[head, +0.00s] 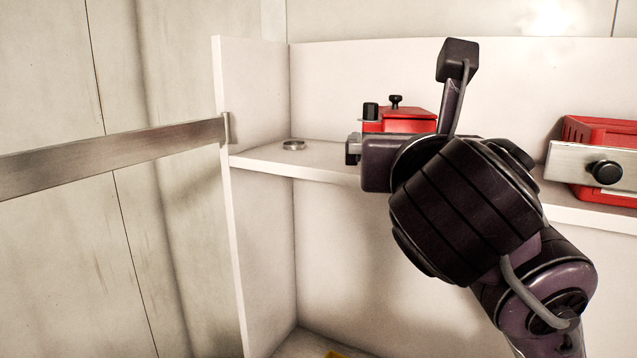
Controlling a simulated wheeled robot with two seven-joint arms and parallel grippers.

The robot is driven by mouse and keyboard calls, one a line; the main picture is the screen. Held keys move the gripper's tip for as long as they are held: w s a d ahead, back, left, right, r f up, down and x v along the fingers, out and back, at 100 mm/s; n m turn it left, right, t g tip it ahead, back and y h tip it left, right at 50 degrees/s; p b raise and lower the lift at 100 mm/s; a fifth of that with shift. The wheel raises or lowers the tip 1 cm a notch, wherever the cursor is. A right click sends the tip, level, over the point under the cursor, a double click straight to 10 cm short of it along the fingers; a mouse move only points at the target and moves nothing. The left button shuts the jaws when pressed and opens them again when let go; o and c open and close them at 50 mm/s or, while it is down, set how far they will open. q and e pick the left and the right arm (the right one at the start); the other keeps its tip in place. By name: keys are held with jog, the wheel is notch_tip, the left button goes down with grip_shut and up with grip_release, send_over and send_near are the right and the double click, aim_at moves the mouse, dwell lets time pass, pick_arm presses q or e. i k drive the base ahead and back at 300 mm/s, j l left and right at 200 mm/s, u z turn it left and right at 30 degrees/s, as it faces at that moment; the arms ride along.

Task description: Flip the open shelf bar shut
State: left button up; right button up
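The shelf bar (110,155) is a flat, brushed-metal strip. It is hinged at the front edge of the white shelf's left side panel (228,200) and swings out to the left, away from the shelf front, so it stands open. My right arm comes in from the lower right, in front of the shelf. Its gripper (353,149) points left at about the height of the upper shelf board, well to the right of the hinge and apart from the bar. The fingers are small and partly hidden, so their opening does not show. My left gripper is out of view.
A red box with black knobs (402,122) stands on the shelf board (320,158), partly behind my arm. A metal ring (293,145) lies left of it. A red case (590,135) with a metal plate and black knob is at right. A yellow thing (336,354) shows below.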

aim_at(29, 171)
jog(key=k+j, duration=1.2)
